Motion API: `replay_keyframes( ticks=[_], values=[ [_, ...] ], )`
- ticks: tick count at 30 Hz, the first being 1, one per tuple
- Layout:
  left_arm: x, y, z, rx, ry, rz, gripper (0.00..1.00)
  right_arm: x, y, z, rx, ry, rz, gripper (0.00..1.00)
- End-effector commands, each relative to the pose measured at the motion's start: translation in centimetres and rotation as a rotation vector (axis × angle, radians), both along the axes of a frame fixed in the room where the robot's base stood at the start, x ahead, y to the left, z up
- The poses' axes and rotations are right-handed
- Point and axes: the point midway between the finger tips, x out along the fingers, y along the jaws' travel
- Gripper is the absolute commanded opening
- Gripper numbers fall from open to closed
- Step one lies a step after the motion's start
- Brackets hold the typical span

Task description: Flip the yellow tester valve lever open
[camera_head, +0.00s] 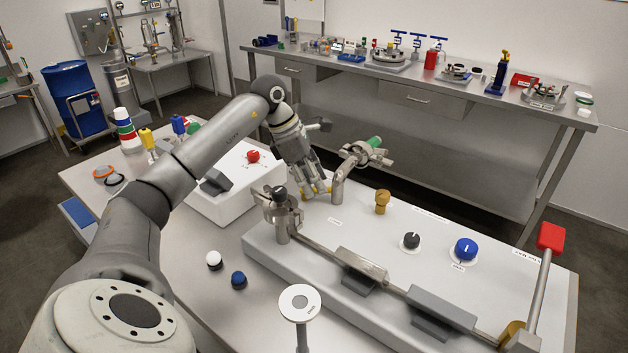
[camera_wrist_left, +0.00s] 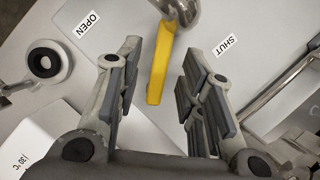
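The yellow tester valve lever (camera_wrist_left: 159,68) shows in the left wrist view, hanging from a round metal valve body (camera_wrist_left: 181,8). It stands between an OPEN label (camera_wrist_left: 87,24) on the left and a SHUT label (camera_wrist_left: 224,47) on the right. My left gripper (camera_wrist_left: 163,98) is open. The lever is in the gap between its fingers, with clear space on both sides. In the head view my left gripper (camera_head: 317,190) is low over the white panel beside the metal pipe fitting, and its fingers hide most of the lever. My right gripper is not in view.
A pipe with a green end (camera_head: 374,142) stands close right of the gripper. A metal post with a black ball (camera_head: 280,194) stands in front. A white box with a red knob (camera_head: 253,156) is to the left. A red-handled lever (camera_head: 550,237) is far right.

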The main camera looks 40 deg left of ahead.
Motion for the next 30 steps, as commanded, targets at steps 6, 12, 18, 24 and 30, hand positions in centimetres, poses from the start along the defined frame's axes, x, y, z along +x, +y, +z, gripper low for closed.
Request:
replay_keyframes(
  ticks=[6, 12, 18, 24, 30],
  values=[
    [0.17, -0.13, -0.64, 0.0, 0.0, 0.001, 0.36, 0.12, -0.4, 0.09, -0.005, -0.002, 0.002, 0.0],
    [0.16, -0.14, -0.63, 0.0, 0.0, 0.001, 0.31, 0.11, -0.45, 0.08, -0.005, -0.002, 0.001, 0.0],
    [0.16, -0.14, -0.62, 0.0, 0.0, 0.001, 0.05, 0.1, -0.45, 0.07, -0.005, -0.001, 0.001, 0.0],
    [0.16, -0.13, -0.6, 0.0, 0.0, 0.001, 0.0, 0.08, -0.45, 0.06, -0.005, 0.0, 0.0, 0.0],
    [0.26, -0.26, -0.54, 0.001, -0.001, 0.003, 0.0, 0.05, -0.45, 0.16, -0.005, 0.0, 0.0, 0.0]
  ],
)
